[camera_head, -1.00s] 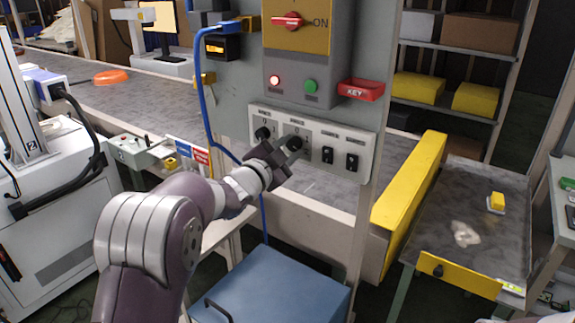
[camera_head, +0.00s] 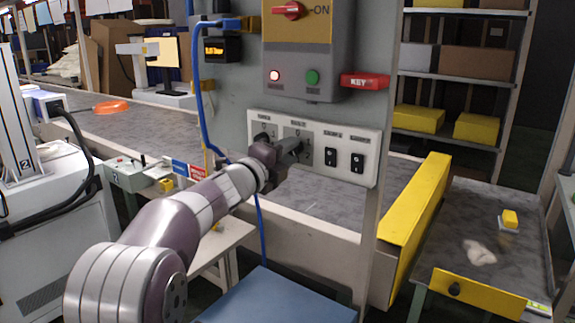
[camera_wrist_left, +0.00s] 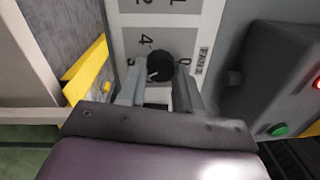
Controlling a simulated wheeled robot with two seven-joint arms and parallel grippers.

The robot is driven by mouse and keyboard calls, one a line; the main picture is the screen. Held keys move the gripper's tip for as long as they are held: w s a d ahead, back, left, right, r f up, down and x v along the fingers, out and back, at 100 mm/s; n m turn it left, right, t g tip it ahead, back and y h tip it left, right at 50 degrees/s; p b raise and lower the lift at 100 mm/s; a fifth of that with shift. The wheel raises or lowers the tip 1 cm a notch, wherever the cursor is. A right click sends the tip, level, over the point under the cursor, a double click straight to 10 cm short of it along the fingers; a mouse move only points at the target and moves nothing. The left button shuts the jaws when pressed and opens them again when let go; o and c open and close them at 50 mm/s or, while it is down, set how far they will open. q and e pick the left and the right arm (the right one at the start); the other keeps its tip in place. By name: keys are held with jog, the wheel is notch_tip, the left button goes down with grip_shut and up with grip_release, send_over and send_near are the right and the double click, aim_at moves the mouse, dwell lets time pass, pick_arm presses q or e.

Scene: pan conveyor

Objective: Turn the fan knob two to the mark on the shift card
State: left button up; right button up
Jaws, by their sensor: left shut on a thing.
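Fan knob two (camera_wrist_left: 158,66) is a round black knob on a grey dial plate, beside a "FAN 2" label and printed numbers, in the left wrist view. My left gripper (camera_wrist_left: 158,90) has a finger on each side of the knob and is shut on it. In the head view my left gripper (camera_head: 285,152) is at the white switch panel (camera_head: 368,152) and covers the knob. A small red, white and blue card (camera_head: 188,170) stands on the bench at left; I cannot tell whether it is the shift card or read its mark. My right gripper is not in view.
Another black knob (camera_head: 262,138) is left of my gripper. Two black switches (camera_head: 343,159) are to its right. A red lamp and green button (camera_head: 312,77) sit above, beside a red KEY holder (camera_head: 365,81). A blue cable (camera_head: 204,110) hangs at left.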

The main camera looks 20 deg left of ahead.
pick_arm(q)
jog(key=m+b, duration=0.2)
jog(key=m, duration=0.2)
jog(key=shift+f, duration=0.2)
jog(key=m+b, duration=0.2)
jog(key=m, duration=0.2)
jog(key=shift+m+b, duration=0.4)
jog(key=m+b, duration=0.2)
jog(key=m, duration=0.2)
jog(key=shift+a+r+m+g+h, duration=0.1)
jog(key=shift+m+g+h, duration=0.2)
jog(key=shift+h, duration=0.1)
jog(key=shift+r+m+b, duration=0.1)
jog(key=shift+m+b, duration=0.6)
jog(key=shift+m, duration=1.3)
jog(key=o, duration=1)
jog(key=shift+w, duration=0.1)
jog(key=shift+o, duration=0.2)
